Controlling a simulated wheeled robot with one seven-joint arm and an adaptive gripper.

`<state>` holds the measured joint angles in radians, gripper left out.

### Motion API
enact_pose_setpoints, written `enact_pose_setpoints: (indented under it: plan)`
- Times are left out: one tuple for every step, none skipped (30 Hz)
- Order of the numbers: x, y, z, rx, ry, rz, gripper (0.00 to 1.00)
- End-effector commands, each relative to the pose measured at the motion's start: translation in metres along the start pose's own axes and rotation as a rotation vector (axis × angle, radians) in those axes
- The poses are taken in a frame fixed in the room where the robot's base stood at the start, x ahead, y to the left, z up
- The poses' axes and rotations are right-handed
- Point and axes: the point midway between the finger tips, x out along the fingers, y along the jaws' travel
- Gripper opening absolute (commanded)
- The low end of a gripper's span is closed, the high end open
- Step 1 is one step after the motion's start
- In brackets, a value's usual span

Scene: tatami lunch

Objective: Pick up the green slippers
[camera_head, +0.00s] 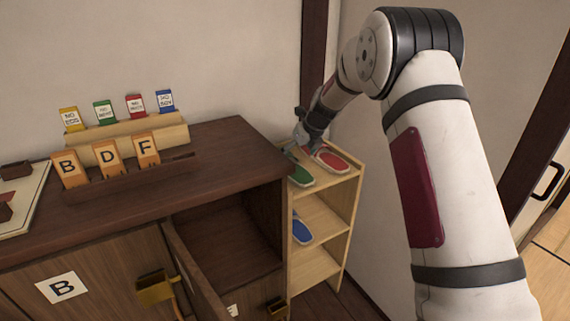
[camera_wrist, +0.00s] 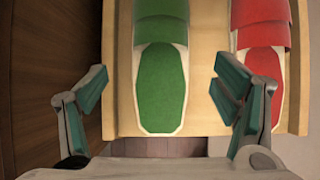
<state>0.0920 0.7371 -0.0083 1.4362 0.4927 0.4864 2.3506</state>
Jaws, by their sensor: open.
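The green slippers (camera_head: 300,176) lie on the top of a small light-wood shelf unit, beside the dark cabinet. In the wrist view one green slipper (camera_wrist: 162,88) shows from above, with its sole end toward me and its strap at the top of the picture. My gripper (camera_head: 307,145) is above the shelf top in the head view. In the wrist view its two fingers (camera_wrist: 160,95) are spread on either side of the green slipper, open and empty. I cannot tell how far above the slipper they are.
Red slippers (camera_head: 330,159) lie right of the green ones; a red slipper (camera_wrist: 261,75) is close to the right finger. A blue slipper (camera_head: 301,231) is on the shelf below. The dark cabinet (camera_head: 225,150) stands left, with a door ajar. A wall is behind.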

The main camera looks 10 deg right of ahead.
Motion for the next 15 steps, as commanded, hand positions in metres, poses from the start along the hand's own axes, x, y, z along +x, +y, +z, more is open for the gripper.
enact_pose_setpoints:
  plan:
    - [0.011, 0.0, -0.001, 0.001, 0.001, 0.002, 0.82]
    - [0.015, 0.0, -0.001, 0.001, 0.001, 0.001, 0.82]
    - [0.021, 0.0, 0.0, 0.0, 0.001, 0.001, 0.82]
    - [0.024, 0.0, 0.0, 0.0, 0.001, 0.0, 0.82]
    - [0.027, 0.0, 0.0, -0.001, 0.001, 0.0, 0.82]
    - [0.03, 0.0, 0.0, -0.001, 0.0, -0.001, 0.82]
    - [0.031, 0.0, 0.001, -0.002, -0.001, -0.001, 0.82]
    - [0.033, 0.0, 0.001, -0.002, -0.001, -0.001, 0.82]
    - [0.034, 0.0, 0.001, -0.002, -0.001, -0.001, 0.82]
    - [0.036, 0.0, 0.001, -0.002, -0.001, 0.0, 0.82]
    - [0.038, 0.0, 0.001, -0.002, 0.0, 0.0, 0.82]
    - [0.043, 0.0, 0.001, -0.001, 0.0, 0.001, 0.82]
    - [0.046, 0.0, 0.002, -0.001, 0.0, 0.001, 0.82]
    - [0.051, -0.001, 0.003, -0.001, 0.0, 0.001, 0.82]
    - [0.058, -0.001, 0.004, -0.003, 0.001, 0.001, 0.82]
